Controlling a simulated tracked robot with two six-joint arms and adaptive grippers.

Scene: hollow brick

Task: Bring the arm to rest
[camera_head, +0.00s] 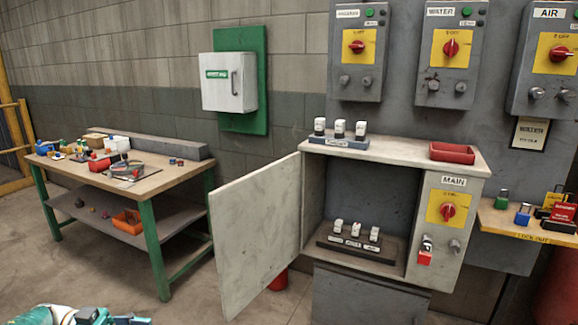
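Part of my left arm shows at the bottom left edge of the head view, white and teal with dark parts. My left gripper (112,319) is at its end, cut off by the bottom edge. Its fingers do not show clearly, so I cannot tell whether it is open or shut. It is low, in front of the workbench and left of the open cabinet door, apart from both. My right arm and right gripper are out of view.
A grey cabinet (395,158) stands with its door (255,235) swung open to the left. A cluttered workbench (150,187) is at the left. Wall panels with red switches hang above. A shelf (525,222) with padlocks is at the right.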

